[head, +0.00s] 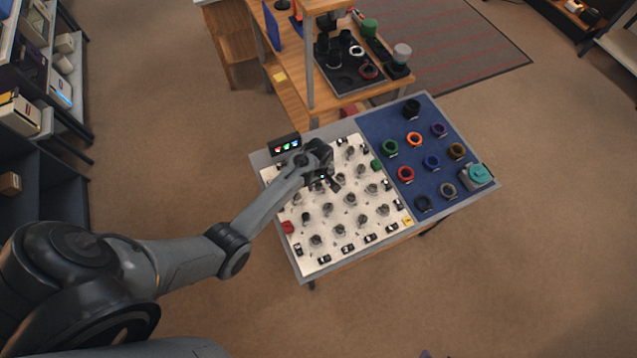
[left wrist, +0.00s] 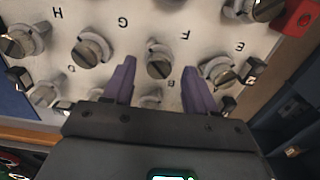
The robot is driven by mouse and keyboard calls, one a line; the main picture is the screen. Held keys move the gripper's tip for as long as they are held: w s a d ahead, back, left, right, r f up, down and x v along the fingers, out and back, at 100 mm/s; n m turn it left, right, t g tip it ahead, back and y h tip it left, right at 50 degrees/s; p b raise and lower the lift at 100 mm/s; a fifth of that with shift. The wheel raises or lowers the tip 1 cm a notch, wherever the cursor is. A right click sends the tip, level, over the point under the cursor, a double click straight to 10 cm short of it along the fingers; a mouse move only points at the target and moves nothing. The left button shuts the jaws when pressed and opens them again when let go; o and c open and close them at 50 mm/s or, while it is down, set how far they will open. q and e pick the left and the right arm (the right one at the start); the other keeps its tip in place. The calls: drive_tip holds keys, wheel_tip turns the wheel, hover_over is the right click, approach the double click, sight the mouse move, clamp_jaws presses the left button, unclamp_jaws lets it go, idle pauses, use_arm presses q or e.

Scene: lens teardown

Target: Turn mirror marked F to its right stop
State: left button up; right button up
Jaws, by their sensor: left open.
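My left gripper (head: 325,182) is over the white board of round mirror mounts in the head view. In the left wrist view, the left gripper (left wrist: 159,68) is open, its two purple-grey fingers apart on either side of a round metal mirror mount (left wrist: 157,60). The letter F stands just above and right of that mount, upside down in this view. The mount has a slotted face; I cannot tell whether a finger touches it. Its lower part and the mounts nearer the gripper body are partly hidden. My right gripper is not in view.
Mounts by letters G (left wrist: 93,48) and E (left wrist: 217,72) stand close on either side. A blue mat (head: 410,165) with coloured rings lies right of the white board (head: 345,240). A small display (head: 286,145) stands behind.

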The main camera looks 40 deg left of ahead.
use_arm(q)
drive_tip(key=shift+f, duration=0.6)
drive_tip(key=shift+c, duration=0.3)
drive_tip(key=c, duration=1)
